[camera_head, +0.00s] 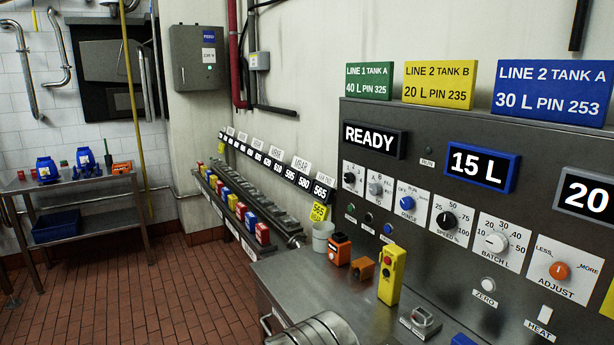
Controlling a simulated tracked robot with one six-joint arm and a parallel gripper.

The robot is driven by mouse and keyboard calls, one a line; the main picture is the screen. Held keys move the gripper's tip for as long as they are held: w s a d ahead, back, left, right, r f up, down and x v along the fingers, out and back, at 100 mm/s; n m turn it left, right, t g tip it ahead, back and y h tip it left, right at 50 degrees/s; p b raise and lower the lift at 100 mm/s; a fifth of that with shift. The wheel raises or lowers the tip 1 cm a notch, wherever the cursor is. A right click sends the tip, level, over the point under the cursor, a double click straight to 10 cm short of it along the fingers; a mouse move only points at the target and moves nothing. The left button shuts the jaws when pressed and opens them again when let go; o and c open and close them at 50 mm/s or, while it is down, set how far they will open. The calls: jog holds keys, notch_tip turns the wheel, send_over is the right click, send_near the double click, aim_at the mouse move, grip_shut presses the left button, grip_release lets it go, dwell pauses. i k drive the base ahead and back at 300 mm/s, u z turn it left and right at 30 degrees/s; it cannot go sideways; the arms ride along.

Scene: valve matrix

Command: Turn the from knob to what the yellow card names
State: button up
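The yellow card (438,83) stands on top of the grey control panel, between a green and a blue card. It reads LINE 2 TANK B, 20 L, PIN 235. A small black knob (349,178) and a small grey knob (376,189) sit on white plates at the panel's left. Their lettering is too small to read surely, so I cannot tell which is the from knob or its setting. A blue knob (407,203) on a plate marked RINSE is to their right. My gripper is not in view.
The panel (445,140) shows READY (374,139) and 15 L (483,167). Larger SPEED (446,220), BATCH (496,242) and ADJUST (559,271) knobs are at right. A yellow pendant (391,275) and orange block (339,248) stand on the metal bench (300,285) before the panel.

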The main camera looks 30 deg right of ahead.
aim_at(348, 178)
jog(key=u, duration=0.3)
jog(key=i, duration=1.3)
